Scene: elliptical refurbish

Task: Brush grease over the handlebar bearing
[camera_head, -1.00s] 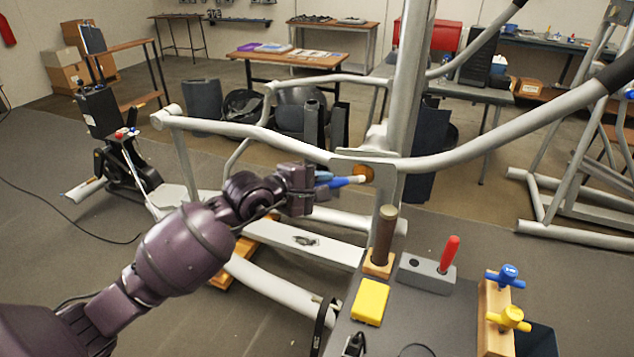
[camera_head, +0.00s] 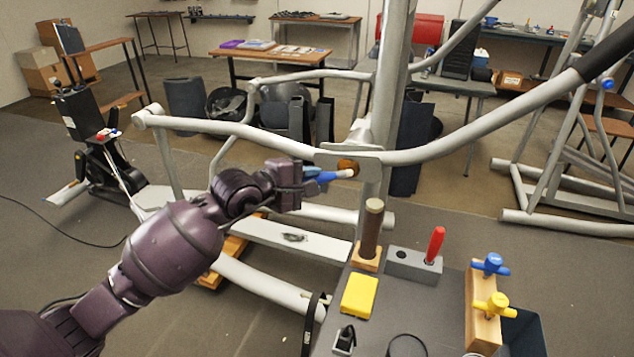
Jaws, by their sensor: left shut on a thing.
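My left gripper (camera_head: 301,186) is shut on a blue-handled brush (camera_head: 325,177). The brush lies nearly level, and its pale tip points right. The tip is at the brownish-orange handlebar bearing (camera_head: 347,165) and seems to touch it; the exact contact is too small to tell. The bearing sits beside a flat grey plate on the grey handlebar frame (camera_head: 440,150), in front of the upright post (camera_head: 392,80). My right gripper is not in view.
A grey work surface (camera_head: 400,300) in front holds a brown cylinder on a wooden block (camera_head: 370,232), a yellow block (camera_head: 359,295), a red-handled tool in a grey holder (camera_head: 433,248), and a wooden rack with blue and yellow handles (camera_head: 483,305). Elliptical frame tubes surround my left arm.

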